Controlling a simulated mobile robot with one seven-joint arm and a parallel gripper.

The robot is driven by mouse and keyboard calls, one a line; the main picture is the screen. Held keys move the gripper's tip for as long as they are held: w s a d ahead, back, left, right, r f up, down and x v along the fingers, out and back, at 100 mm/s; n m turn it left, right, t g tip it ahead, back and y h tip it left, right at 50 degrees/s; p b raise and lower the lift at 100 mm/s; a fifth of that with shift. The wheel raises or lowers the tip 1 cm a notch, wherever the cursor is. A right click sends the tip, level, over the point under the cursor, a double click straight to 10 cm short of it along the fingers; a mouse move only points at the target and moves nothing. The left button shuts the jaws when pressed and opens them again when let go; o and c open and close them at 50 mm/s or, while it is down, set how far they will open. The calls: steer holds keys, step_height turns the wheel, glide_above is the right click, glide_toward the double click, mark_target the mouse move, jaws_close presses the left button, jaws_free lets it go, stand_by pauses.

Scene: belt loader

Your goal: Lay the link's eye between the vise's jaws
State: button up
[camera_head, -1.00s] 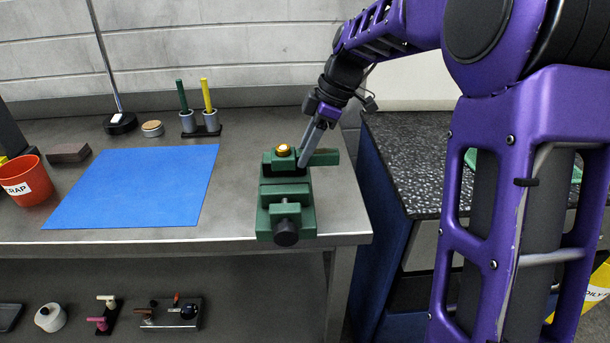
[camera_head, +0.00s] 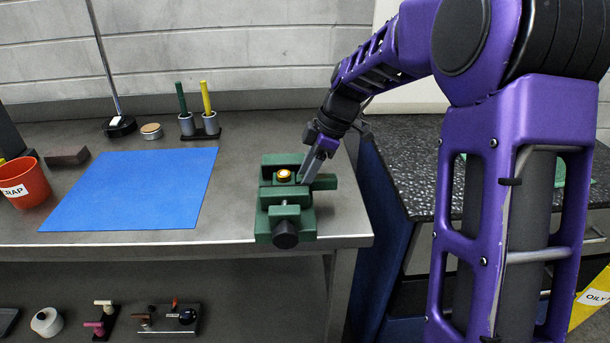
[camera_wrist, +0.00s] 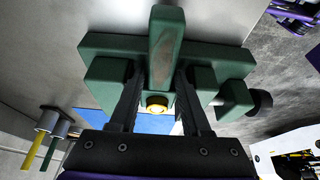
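The green vise (camera_head: 285,212) stands near the bench's front right corner, its black knob facing me. It also shows in the wrist view (camera_wrist: 105,84). The link (camera_head: 325,182) is a green bar lying crosswise, sticking out to the right of the vise. Its eye, with a gold bushing (camera_head: 284,175), is at the gap between the rear and front jaws. I cannot tell how deep it sits. My gripper (camera_head: 312,175) is shut on the link's bar right of the vise. In the wrist view the fingers flank the bar (camera_wrist: 165,45), with the bushing (camera_wrist: 157,104) beyond.
A blue mat (camera_head: 135,190) lies left of the vise. Behind it are a holder with green and yellow rods (camera_head: 200,125) and a round tin (camera_head: 151,131). A red scrap cup (camera_head: 25,185) is at far left. A speckled dark counter (camera_head: 415,160) is right.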

steer(key=shift+r, duration=0.1)
steer(key=shift+r, duration=0.2)
steer(key=p+v, duration=0.2)
steer(key=v, duration=0.9)
steer(key=shift+d+r, duration=0.15)
steer(key=shift+r, duration=0.2)
